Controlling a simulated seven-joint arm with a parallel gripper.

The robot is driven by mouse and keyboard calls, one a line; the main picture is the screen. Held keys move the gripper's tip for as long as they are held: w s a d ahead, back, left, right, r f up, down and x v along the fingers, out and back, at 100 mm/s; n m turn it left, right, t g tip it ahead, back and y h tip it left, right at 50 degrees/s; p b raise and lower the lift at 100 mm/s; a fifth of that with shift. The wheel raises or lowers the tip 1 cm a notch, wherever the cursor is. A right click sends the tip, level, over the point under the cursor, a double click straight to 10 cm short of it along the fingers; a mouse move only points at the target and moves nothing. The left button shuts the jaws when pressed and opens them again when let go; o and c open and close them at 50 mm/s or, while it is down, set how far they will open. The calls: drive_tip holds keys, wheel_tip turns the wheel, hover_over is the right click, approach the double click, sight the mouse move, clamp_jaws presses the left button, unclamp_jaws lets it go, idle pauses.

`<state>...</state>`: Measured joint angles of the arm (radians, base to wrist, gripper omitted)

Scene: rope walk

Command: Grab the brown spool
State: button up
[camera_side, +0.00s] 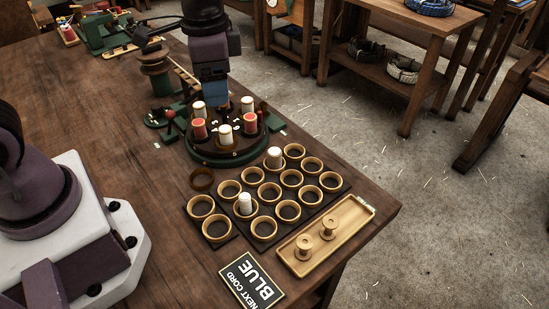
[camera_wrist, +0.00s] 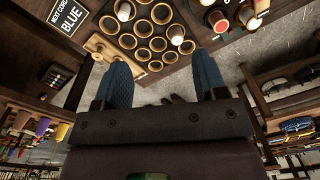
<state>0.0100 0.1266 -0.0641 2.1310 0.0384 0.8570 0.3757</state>
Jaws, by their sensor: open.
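I cannot make out a spool with clearly brown cord. The round dark turntable (camera_side: 205,159) carries several spools with white or red cord, including a red spool (camera_side: 199,128) and a white spool (camera_side: 225,134). Two bare wood-coloured spools (camera_side: 304,247) stand in the wooden tray (camera_side: 356,216) at the front right. My gripper (camera_side: 214,94) is above the turntable's far side. In the wrist view my gripper's (camera_wrist: 160,62) two blue fingers are wide apart with nothing between them. Part of the turntable's load is cut off at the top of that view.
A dark board (camera_side: 235,239) of wooden ring cups stands between turntable and tray; two cups hold white spools, one a white spool (camera_side: 274,157). A sign (camera_side: 251,281) reads "NEXT CORD BLUE". Green machinery (camera_side: 103,35) stands at the back left.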

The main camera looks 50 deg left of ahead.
drive_tip(key=w+d+f+m+g, duration=0.1)
drive_tip(key=w+d+f+m, duration=0.1)
drive_tip(key=w+f+m, duration=0.65)
drive_tip(key=m, duration=0.4)
hover_over(275, 152)
drive_tip(key=shift+n+t, duration=0.25)
drive_tip(key=shift+t, duration=0.05)
drive_tip(key=f, duration=0.7)
drive_tip(key=shift+s+f, duration=0.35)
drive_tip(key=f, duration=0.5)
drive_tip(key=shift+w+f, duration=0.3)
drive_tip(key=shift+w, duration=0.05)
drive_tip(key=c, duration=1)
